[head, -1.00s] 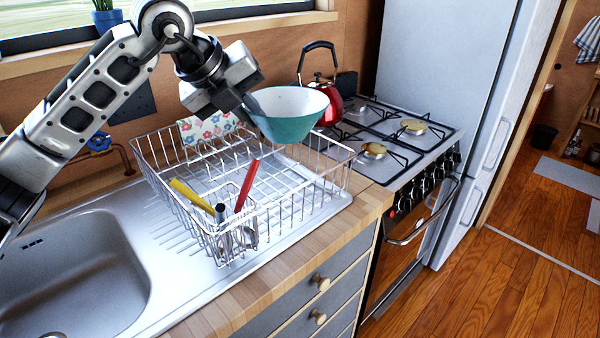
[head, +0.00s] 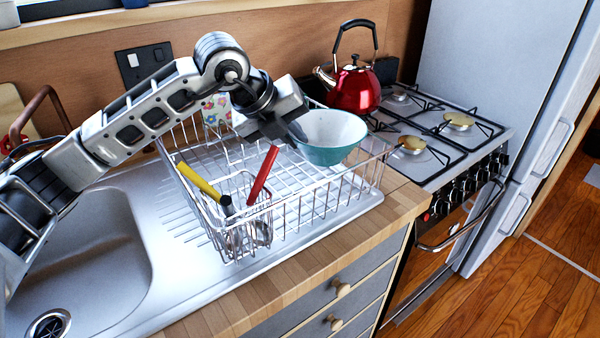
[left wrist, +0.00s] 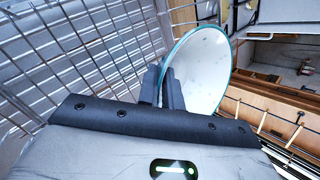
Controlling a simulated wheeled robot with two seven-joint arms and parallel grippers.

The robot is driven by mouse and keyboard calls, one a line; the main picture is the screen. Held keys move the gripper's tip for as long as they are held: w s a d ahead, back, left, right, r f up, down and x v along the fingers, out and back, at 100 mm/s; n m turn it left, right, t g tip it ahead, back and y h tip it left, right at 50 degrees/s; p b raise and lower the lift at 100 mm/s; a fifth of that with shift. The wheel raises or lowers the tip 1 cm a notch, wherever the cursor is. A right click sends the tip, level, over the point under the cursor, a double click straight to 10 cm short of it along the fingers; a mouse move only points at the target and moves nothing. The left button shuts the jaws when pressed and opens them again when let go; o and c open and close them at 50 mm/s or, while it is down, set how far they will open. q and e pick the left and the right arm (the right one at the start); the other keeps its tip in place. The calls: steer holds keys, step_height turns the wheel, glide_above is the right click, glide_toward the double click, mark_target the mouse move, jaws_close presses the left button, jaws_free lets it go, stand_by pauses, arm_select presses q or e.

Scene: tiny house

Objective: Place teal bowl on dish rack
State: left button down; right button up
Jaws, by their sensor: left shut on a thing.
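The teal bowl (head: 333,152) is held upright at the right end of the wire dish rack (head: 290,222), with its lower part at or below the rack's top rim. I cannot tell whether its base touches the rack. My left gripper (head: 293,130) is shut on the bowl's left edge. In the left wrist view, the fingers (left wrist: 168,92) pinch the rim of the bowl (left wrist: 205,72), with rack wires (left wrist: 90,60) close on the left. My right gripper is in neither view.
A cutlery basket (head: 240,235) with yellow and red handled utensils sits at the rack's front left. The sink (head: 80,250) lies to the left. A red kettle (head: 357,90) and gas stove (head: 440,130) stand to the right. A patterned cloth or plate (head: 216,108) is at the rack's back.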

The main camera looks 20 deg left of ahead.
arm_select(q)
steer(key=shift+w+f, duration=0.1)
steer(key=shift+f, duration=3)
steer(key=shift+f, duration=0.15)
steer(key=c, duration=1.6)
jaws_free()
steer(key=shift+o, duration=0.2)
